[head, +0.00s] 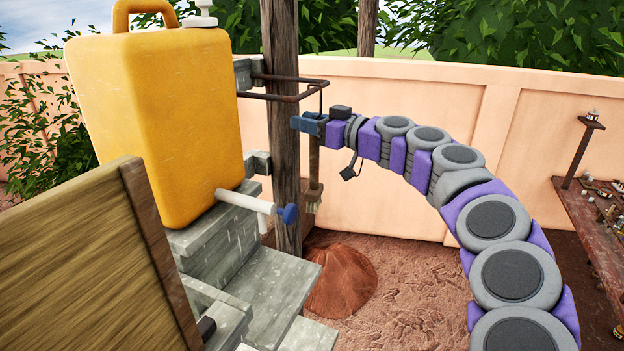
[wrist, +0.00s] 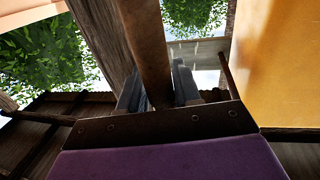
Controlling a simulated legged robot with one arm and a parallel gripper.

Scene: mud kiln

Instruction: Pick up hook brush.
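The hook brush (head: 314,165) hangs upright beside a wooden post, with a brown handle and pale bristles at its lower end. A thin dark hook rises from its top to a metal rack. My gripper (head: 308,125) is at the upper part of the handle, just under the rack. In the wrist view, the brown handle (wrist: 147,45) runs between the two grey fingers of my gripper (wrist: 161,88). The fingers sit close against both sides of the handle and look shut on it. The hook is not clear in the wrist view.
A dark metal rack (head: 290,92) juts from the wooden post (head: 284,150). A big yellow container (head: 155,120) with a white tap (head: 245,202) stands on grey steps (head: 275,275) at left. A reddish mound (head: 340,280) lies below. A cluttered table (head: 590,220) stands at right.

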